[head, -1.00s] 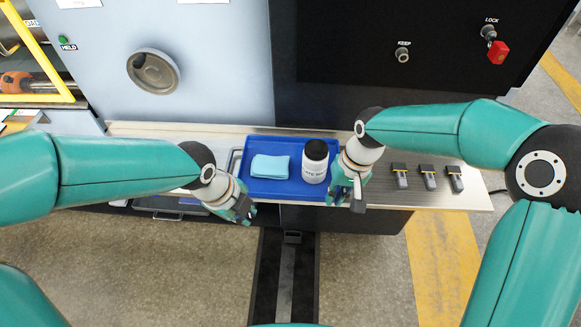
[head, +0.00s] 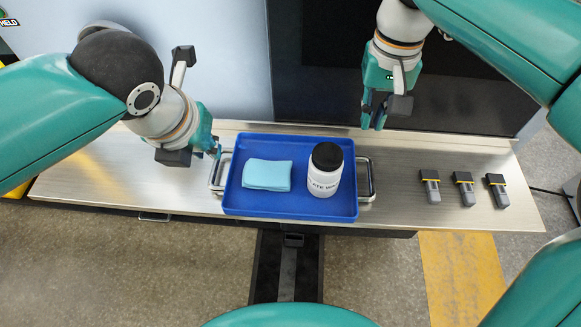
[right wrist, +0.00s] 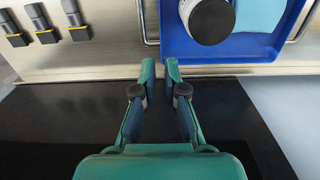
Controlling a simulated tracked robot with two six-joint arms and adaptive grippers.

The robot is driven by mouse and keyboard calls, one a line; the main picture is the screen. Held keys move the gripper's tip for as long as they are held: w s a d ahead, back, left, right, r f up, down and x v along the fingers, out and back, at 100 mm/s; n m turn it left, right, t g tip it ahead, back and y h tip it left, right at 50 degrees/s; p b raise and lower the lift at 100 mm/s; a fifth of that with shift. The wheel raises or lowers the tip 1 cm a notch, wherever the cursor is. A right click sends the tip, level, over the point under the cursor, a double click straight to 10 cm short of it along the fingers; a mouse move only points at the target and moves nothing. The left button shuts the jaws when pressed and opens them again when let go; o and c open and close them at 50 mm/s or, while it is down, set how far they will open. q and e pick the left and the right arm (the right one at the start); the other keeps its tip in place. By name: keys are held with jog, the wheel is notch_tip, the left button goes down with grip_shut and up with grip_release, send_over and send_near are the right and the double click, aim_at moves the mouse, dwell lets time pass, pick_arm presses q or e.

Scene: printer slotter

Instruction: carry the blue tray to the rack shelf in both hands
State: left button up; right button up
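The blue tray (head: 290,208) lies on the metal bench and carries a folded light-blue cloth (head: 267,175) and a white bottle with a black cap (head: 325,170). It has a metal handle at its left end (head: 217,174) and one at its right end (head: 369,180). My left gripper (head: 216,150) is beside the left handle, near the tray's back left corner; its fingers are mostly hidden, and I cannot tell whether they touch the handle. My right gripper (head: 374,112) is empty and behind the tray's right end. In the right wrist view its fingertips (right wrist: 160,72) are apart. The rack shelf is not identifiable.
Several small grey-and-black blocks with yellow bands (head: 464,189) stand on the bench (head: 410,160) at the right. A dark panel (head: 320,70) rises behind the bench. Bare bench lies left of the tray and between its right handle and the blocks.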

aim_at(230, 169)
pick_arm(q)
jog(key=shift+r, duration=0.15)
pick_arm(e)
jog(key=shift+r, duration=0.15)
